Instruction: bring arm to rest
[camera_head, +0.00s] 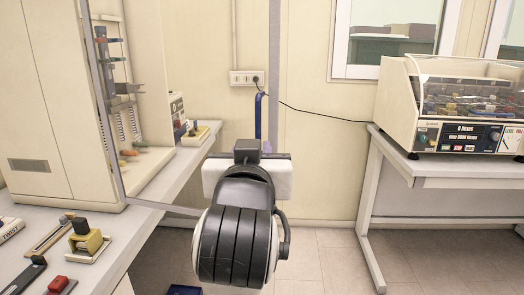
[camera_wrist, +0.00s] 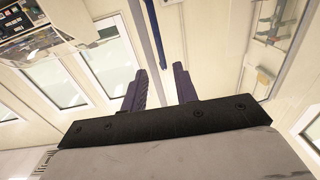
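My arm is folded in front of my body in the head view, with its black and white links in the middle of the picture. In the wrist view my gripper (camera_wrist: 160,90) shows two dark fingers standing apart with a gap between them. Nothing is held between the fingers. Behind them are the cream wall and a dark blue vertical strip (camera_wrist: 155,30).
A bench (camera_head: 120,235) with a tall cream cabinet (camera_head: 45,95) and several small test pieces stands at the left. Another table (camera_head: 440,172) at the right bears a machine (camera_head: 455,105) with a clear cover. Tiled floor (camera_head: 330,262) lies open between them. A wall socket (camera_head: 246,77) feeds a black cable.

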